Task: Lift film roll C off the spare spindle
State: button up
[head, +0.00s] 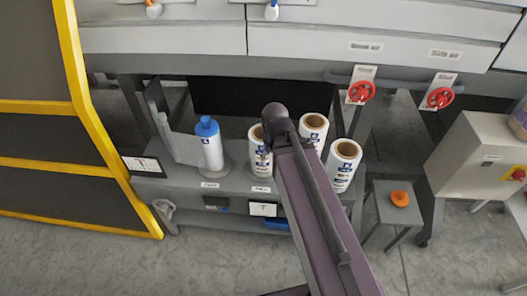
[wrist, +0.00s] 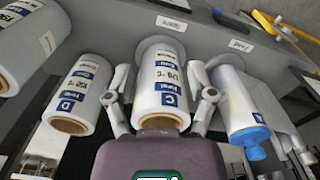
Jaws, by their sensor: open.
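Film roll C (wrist: 161,82) is a white roll with a brown core and a blue label with a "C". In the wrist view it stands in the middle, on a round grey base. My gripper (wrist: 162,97) is open, with one finger on each side of roll C; I cannot tell whether either finger touches it. In the head view, roll C (head: 257,147) stands second from the left on the grey shelf, partly hidden by my arm. The spindle inside roll C is hidden.
Roll D (wrist: 76,98) stands close on one side of roll C, and a blue-capped roll (wrist: 243,112) on the other. Another white roll (head: 343,167) stands at the shelf's right end. A yellow-framed guard (head: 78,75) is at left, a grey cabinet (head: 475,160) at right.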

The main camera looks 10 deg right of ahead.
jog(key=p, duration=0.6)
send_near(251, 136)
jog(key=shift+w+d+r+n, duration=0.1)
jog(key=shift+w+r+n, duration=0.05)
jog(key=shift+r+n, duration=0.25)
jog(key=shift+f, duration=0.25)
notch_tip(251, 136, down, 8)
jog(key=b, duration=0.8)
jog(key=shift+f+b, duration=0.15)
jog(key=shift+b, duration=0.25)
jog(key=shift+f, duration=0.1)
jog(key=shift+f+b, duration=2.5)
jog(key=shift+b, duration=0.1)
grip_shut()
